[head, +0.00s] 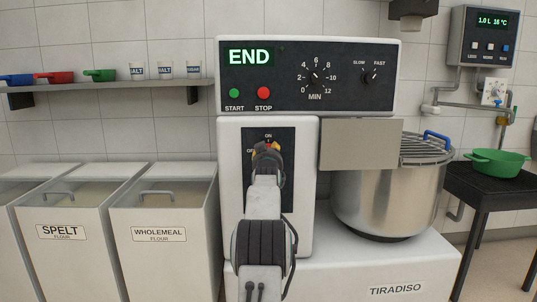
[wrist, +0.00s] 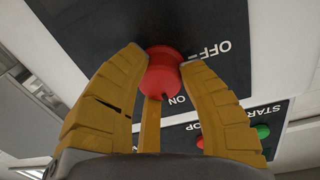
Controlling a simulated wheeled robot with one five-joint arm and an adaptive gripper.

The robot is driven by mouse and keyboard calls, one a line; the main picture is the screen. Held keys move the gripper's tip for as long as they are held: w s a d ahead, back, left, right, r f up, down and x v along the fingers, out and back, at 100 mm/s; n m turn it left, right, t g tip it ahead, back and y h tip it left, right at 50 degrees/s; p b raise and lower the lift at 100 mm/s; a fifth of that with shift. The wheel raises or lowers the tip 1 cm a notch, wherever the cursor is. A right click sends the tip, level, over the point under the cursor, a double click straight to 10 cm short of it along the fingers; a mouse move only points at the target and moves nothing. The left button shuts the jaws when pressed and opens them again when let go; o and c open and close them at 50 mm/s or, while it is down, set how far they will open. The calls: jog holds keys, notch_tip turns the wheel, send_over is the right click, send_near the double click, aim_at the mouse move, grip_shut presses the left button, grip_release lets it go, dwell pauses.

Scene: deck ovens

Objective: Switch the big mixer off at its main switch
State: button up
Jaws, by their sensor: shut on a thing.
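The big mixer (head: 232,180) is a white machine with a black upper panel whose display (head: 250,57) reads END. Its main switch is a red rotary knob (wrist: 163,75) on a lower black plate (head: 287,138) with ON at the top and OFF to the left. In the wrist view, a small dark notch on the knob's edge lies on the ON side. My gripper (wrist: 164,60) has its yellow fingers closed around the knob. In the head view, my gripper (head: 267,148) covers most of the knob and part of the OFF label.
START (head: 235,93) and STOP (head: 263,93) buttons and two dials sit above the switch. A steel bowl (head: 385,200) with a wire guard stands right, behind a grey panel (head: 360,144). Flour bins (head: 165,215) stand left. A green pan (head: 497,162) rests on a black table at right.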

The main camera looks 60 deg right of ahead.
jog(key=o, duration=1.2)
jog(key=shift+d, duration=0.1)
jog(key=shift+v, duration=6.05)
jog(key=shift+o, duration=0.4)
jog(key=shift+r, duration=0.1)
